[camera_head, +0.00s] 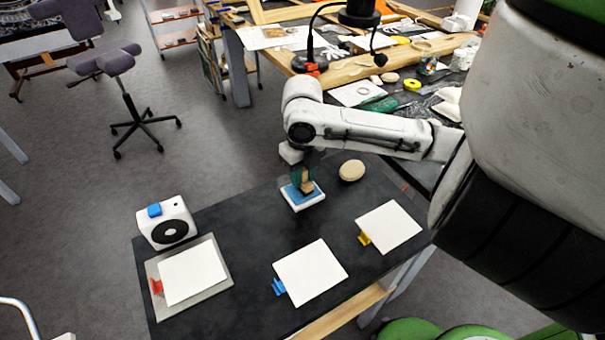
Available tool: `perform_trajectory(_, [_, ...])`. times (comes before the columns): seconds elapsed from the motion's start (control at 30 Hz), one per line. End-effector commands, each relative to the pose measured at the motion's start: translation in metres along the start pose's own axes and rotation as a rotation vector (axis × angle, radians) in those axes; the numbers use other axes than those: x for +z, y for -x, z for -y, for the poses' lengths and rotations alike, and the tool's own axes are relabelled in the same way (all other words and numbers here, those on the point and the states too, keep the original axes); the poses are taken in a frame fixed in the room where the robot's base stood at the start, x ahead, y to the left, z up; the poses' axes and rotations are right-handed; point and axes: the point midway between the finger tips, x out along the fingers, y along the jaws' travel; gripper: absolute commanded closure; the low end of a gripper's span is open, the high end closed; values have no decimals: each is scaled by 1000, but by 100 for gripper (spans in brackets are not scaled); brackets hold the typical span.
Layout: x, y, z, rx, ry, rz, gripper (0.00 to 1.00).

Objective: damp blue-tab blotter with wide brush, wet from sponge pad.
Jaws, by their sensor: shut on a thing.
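My gripper (304,177) is shut on the wide brush (306,187), a wooden-looking piece pointing down at the sponge pad. The sponge pad (314,202) is blue in a white tray near the back middle of the dark table. The brush's lower end is at or just above the pad; I cannot tell whether it touches. The blue-tab blotter (312,274) is a white sheet lying flat near the table's front edge, its blue tab (279,286) at its left. The brush's bristles are hard to make out.
A yellow-tab blotter (391,227) lies to the right. A red-tab blotter (192,274) lies on a grey board at left, below a white device (167,224) with a blue top button. A round beige object (352,170) sits right of the pad. Bare dark table (243,233) separates them.

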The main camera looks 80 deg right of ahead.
Motion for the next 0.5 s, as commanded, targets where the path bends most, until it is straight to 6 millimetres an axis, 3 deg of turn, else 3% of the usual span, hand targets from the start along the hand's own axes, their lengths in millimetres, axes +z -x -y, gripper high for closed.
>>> perform_trajectory(0.5, [0, -6, 0, 0, 0, 0, 98])
